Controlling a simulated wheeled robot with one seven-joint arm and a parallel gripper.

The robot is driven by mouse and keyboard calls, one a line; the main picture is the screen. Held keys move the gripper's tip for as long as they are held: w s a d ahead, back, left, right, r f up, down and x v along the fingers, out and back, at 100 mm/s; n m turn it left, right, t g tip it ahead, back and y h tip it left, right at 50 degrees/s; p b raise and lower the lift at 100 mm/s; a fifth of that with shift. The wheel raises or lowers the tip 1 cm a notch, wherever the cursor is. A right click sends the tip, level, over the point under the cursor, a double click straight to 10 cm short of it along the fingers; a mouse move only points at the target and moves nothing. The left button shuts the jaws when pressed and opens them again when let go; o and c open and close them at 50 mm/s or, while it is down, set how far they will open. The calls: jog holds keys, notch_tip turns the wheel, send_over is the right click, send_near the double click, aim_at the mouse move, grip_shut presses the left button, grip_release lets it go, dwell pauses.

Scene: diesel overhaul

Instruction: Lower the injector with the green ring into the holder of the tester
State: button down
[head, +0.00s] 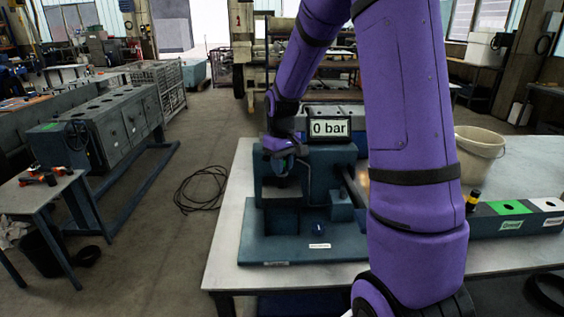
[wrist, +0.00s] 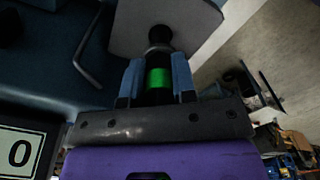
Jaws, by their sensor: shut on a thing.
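The injector with the green ring (wrist: 159,78) is dark and stands between the two blue fingers of my gripper (wrist: 157,85), which is shut on it. In the head view my gripper (head: 285,163) is over the left part of the blue tester (head: 330,172), above a dark block (head: 282,192) that seems to be the holder. The tester's display (head: 328,128) reads 0 bar.
A rack (head: 515,222) with green and white labelled places lies on the table at right, with a yellow-ringed injector (head: 472,198) in it. A beige bucket (head: 478,153) stands behind. A bent rod (wrist: 88,60) is left of the fingers in the wrist view.

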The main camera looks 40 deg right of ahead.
jog(key=shift+f, duration=0.85)
dwell(0.3)
jog(key=shift+f, duration=1)
jog(key=shift+c, duration=2.3)
grip_release()
jog(key=shift+r, duration=3.5)
